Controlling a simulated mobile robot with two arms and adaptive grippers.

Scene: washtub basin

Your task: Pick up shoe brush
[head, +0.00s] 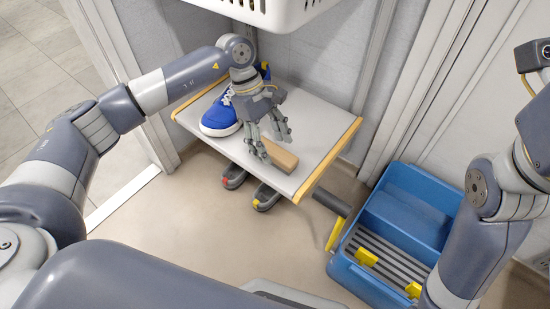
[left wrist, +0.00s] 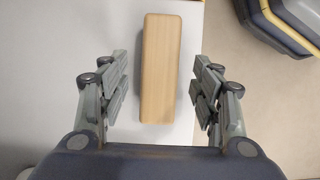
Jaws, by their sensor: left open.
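The shoe brush shows as a long pale wooden block (left wrist: 158,70) in the left wrist view. In the head view the brush (head: 281,156) lies near the front edge of a small white table (head: 318,120). My left gripper (head: 273,147) is open and just above the brush, partly hiding it. In the left wrist view its two fingers (left wrist: 160,92) stand on either side of the brush, with gaps between them and the wood. The bristles are not visible. My right arm shows at the right, but its gripper is out of view.
A blue shoe (head: 219,117) with white laces stands on the table, left of the brush. A blue mop bucket (head: 412,185) with yellow parts stands right of the table. A white basket (head: 262,14) hangs above. Walls close in behind the table.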

